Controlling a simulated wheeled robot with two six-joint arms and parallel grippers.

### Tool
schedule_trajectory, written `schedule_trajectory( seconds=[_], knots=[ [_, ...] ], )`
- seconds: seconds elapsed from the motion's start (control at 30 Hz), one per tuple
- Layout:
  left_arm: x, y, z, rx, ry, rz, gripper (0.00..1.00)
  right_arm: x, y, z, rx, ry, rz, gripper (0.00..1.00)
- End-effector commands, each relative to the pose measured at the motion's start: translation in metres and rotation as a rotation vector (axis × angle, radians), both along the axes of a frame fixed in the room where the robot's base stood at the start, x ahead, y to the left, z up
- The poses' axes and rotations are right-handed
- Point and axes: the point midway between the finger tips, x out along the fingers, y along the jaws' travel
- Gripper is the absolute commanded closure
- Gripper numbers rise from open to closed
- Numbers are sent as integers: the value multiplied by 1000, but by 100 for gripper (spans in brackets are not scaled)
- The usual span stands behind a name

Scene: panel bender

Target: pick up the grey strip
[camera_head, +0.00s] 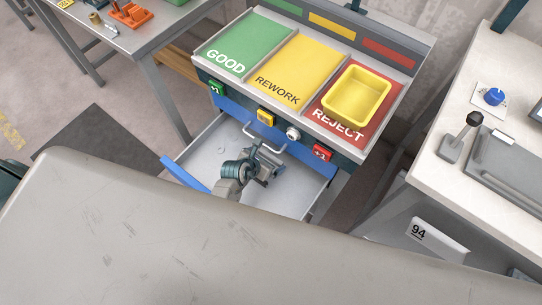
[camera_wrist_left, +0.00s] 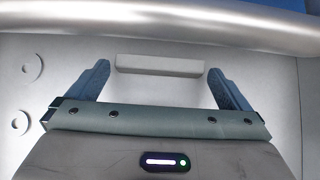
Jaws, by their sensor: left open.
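The grey strip (camera_wrist_left: 160,66) is a plain light-grey bar lying flat across the picture in the left wrist view. It lies on the pale floor of the open drawer (camera_head: 205,158). My left gripper (camera_head: 266,160) is over the drawer in the head view. In the left wrist view its two blue fingers (camera_wrist_left: 158,80) are open, one toward each end of the strip, with nothing held. I cannot tell the height gap between fingertips and strip. I cannot make out the strip in the head view, where my gripper covers part of the drawer. My right gripper is not in view.
A silver bar (camera_wrist_left: 160,20) crosses the wrist view beyond the strip. Above the drawer are GOOD, REWORK and REJECT panels; a yellow bin (camera_head: 357,96) stands on REJECT. A bench with a lever (camera_head: 460,135) is at right.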

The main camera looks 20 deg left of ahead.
Motion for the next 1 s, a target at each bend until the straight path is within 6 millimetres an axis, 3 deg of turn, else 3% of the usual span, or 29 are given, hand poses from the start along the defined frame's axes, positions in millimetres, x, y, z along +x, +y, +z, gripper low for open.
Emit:
schedule_trajectory(
  seconds=[0.37, 0.5, 0.53, 0.83, 1.0],
  knots=[
    [6, -2, -8, -1, 0, 1, 2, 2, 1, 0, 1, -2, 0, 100],
    [6, -2, -8, -1, 0, 1, 29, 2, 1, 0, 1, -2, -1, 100],
    [6, -2, -8, -1, 0, 1, 31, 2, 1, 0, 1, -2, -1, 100],
    [6, -2, -5, -1, 0, 1, 31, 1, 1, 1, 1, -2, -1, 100],
    [7, -2, 9, 0, -1, 0, 31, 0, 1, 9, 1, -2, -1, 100]
  ],
)
